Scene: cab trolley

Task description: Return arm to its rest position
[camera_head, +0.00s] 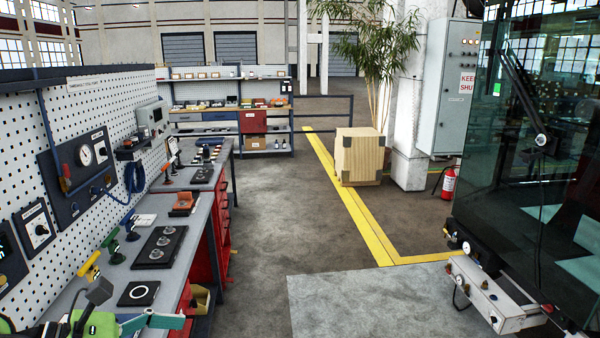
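My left gripper (98,308) shows at the bottom left, over the near end of the workbench (200,235). Its dark and green parts are cut off by the picture's lower edge. A dark finger-like part points up and right, near a yellow-handled tool (90,266) on the bench. A teal bar (152,321) extends to the right beside it; I cannot tell whether it belongs to the gripper. Whether the gripper is open or holds anything is unclear. My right gripper is not in view.
A pegboard (90,120) with gauges stands behind the bench at left. A glass-fronted cab (530,170) stands at right, with a pale control box (490,290) low beside it. A wooden crate (358,157) stands further back. The middle floor is clear.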

